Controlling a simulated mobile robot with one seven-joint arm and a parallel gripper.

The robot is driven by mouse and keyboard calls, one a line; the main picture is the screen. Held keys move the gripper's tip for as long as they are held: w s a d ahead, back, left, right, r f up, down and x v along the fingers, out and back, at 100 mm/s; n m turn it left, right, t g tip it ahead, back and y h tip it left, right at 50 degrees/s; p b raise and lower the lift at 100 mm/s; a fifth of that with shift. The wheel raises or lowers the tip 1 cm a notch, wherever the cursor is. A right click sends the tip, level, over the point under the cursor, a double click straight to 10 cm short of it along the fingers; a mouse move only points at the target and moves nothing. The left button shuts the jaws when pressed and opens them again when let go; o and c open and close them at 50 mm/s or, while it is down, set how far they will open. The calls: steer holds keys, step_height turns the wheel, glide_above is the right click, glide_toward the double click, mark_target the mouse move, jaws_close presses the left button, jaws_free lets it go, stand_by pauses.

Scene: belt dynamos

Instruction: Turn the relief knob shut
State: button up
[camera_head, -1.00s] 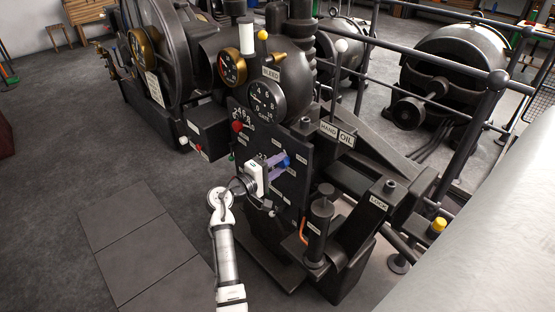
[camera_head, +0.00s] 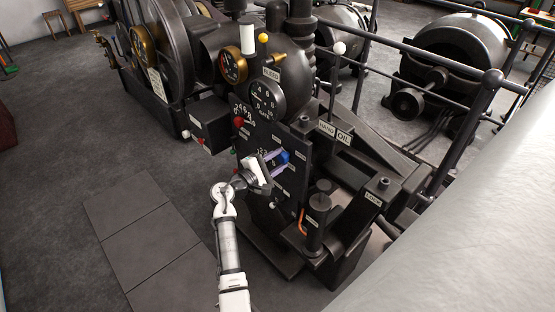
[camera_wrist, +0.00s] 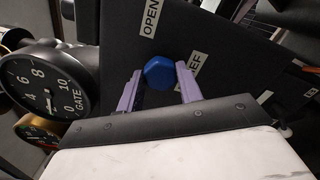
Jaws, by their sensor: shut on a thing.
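The relief knob (camera_wrist: 159,72) is a blue, faceted knob on a dark upright panel. It also shows in the head view (camera_head: 284,157), at the tips of my fingers. My gripper (camera_wrist: 160,85) has its two lilac fingers on either side of the knob and is shut on it. In the head view my gripper (camera_head: 277,160) reaches the panel from the lower left and looks rolled. A label ending in "EF" is beside the knob, partly hidden by a finger. An "OPEN" label (camera_wrist: 150,17) is on the panel farther up in the wrist view.
A round gate gauge (camera_wrist: 45,88) is left of the panel in the wrist view. In the head view a red knob (camera_head: 238,121) is up and left of my gripper. A dark cylinder (camera_head: 317,222) stands at lower right. Floor at left is clear.

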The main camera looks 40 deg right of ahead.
stand_by(0.3)
steer(key=o, duration=1)
steer(key=shift+s+a+b, duration=0.2)
steer(key=shift+a+b, duration=0.4)
steer(key=shift+a, duration=1.7)
steer(key=shift+s+a+b, duration=0.15)
steer(key=shift+a+b, duration=0.5)
steer(key=shift+a, duration=1.7)
steer(key=shift+s+a+b, duration=0.2)
steer(key=shift+a+b, duration=0.4)
steer(key=shift+a, duration=1.7)
